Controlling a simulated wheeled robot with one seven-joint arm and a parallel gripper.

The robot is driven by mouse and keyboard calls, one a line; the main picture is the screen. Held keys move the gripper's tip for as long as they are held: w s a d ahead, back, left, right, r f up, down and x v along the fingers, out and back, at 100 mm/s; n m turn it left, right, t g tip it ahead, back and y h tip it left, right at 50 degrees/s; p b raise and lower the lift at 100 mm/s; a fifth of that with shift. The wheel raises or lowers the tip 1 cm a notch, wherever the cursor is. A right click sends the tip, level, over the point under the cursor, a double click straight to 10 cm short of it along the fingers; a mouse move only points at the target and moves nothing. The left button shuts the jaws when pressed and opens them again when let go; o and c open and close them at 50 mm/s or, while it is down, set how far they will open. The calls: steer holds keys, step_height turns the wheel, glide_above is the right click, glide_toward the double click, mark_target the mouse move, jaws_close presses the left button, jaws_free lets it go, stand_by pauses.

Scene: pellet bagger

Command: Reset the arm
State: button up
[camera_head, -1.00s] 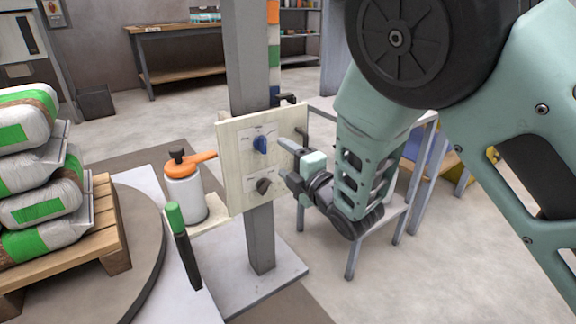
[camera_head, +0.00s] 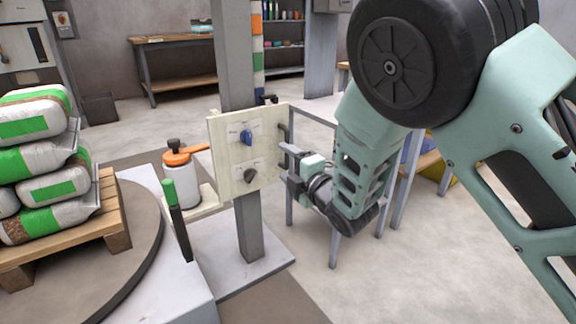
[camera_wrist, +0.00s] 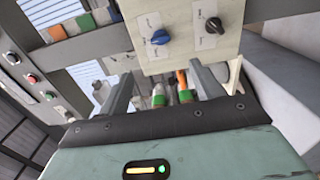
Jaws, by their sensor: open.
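My gripper (camera_head: 289,164) is in front of the right side of a pale control panel (camera_head: 222,150) on a grey post, apart from the knobs. In the wrist view, its two fingers (camera_wrist: 160,95) stand apart with nothing gripped between them. The panel carries a blue knob (camera_head: 246,136) above and a dark knob (camera_head: 250,175) below. The blue knob (camera_wrist: 160,37) and the dark knob (camera_wrist: 213,26) also show in the wrist view, beyond the fingertips. My arm comes in from the upper right.
A white bottle with an orange top (camera_head: 182,182) stands on a small shelf left of the panel. A green-tipped lever (camera_head: 172,193) rises in front of it. Stacked bags (camera_head: 45,160) lie on a wooden pallet (camera_head: 112,212) at left. A grey metal frame (camera_head: 335,240) stands behind my gripper.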

steer(key=s+d+r+m+g+h+p, duration=0.1)
steer(key=s+d+r+m+g+h, duration=0.3)
steer(key=s, duration=0.9)
steer(key=s+d+f+m+g+h+p, duration=0.15)
steer(key=s+d+m+g, duration=0.45)
steer(key=s, duration=0.7)
steer(key=s+d+r+m+g+h+p, duration=0.2)
steer(key=s+d+m+g+h, duration=0.4)
steer(key=s, duration=0.7)
step_height(320, 180, up, 37)
steer(key=a+m+t+y+p, duration=0.1)
steer(key=a+y+p, duration=0.1)
steer(key=p, duration=3.5)
steer(key=shift+w+a+r, duration=0.15)
steer(key=shift+w+a, duration=0.05)
steer(key=shift+w, duration=0.15)
